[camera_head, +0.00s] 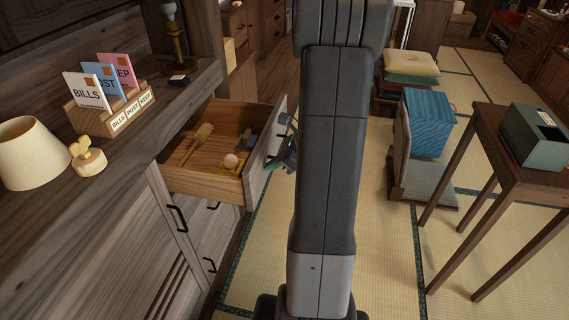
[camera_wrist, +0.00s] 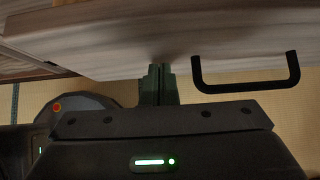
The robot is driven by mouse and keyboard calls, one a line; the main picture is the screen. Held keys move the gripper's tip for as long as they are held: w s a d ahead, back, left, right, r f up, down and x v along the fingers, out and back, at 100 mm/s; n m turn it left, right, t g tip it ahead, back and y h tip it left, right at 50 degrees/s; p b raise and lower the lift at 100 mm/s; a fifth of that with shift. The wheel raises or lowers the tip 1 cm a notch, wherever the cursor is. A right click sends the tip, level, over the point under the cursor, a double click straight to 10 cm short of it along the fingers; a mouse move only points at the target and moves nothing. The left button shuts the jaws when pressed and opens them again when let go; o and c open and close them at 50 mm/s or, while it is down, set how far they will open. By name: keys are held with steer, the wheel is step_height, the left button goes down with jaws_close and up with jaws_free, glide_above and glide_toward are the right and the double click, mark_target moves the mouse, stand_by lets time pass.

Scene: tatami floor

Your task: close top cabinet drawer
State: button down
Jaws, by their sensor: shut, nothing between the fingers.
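The top cabinet drawer (camera_head: 212,184) stands pulled out from the wooden cabinet (camera_head: 150,221) on the left in the head view. Inside it lie a wooden mallet (camera_head: 198,138), a small yellow box with a round pale thing in it (camera_head: 232,163), and a dark blue item (camera_head: 246,142). My gripper (camera_head: 287,156) is by the outer face of the drawer front, partly hidden by my arm. In the wrist view my gripper (camera_wrist: 158,72) is shut and empty, its tips at the pale wooden front (camera_wrist: 130,45), left of the black handle (camera_wrist: 245,87). I cannot tell if they touch.
A letter rack (camera_head: 113,113), a lamp (camera_head: 30,152) and a small wooden ornament (camera_head: 88,158) stand on the cabinet top. Stacked cushions (camera_head: 410,66), a blue block (camera_head: 427,121) and a table (camera_head: 500,150) stand to the right.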

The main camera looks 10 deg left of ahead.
steer(key=p, duration=0.7)
glide_above(208, 170)
steer(key=a, duration=0.4)
steer(key=shift+a, duration=0.15)
steer(key=shift+a+r, duration=0.1)
steer(key=shift+a, duration=0.05)
steer(key=shift+r, duration=0.1)
steer(key=shift+w+d, duration=0.1)
steer(key=shift+d, duration=0.35)
steer(key=d, duration=0.3)
steer(key=shift+d, duration=0.35)
steer(key=v, duration=0.9)
steer(key=shift+d+r, duration=0.15)
steer(key=shift+d, duration=0.1)
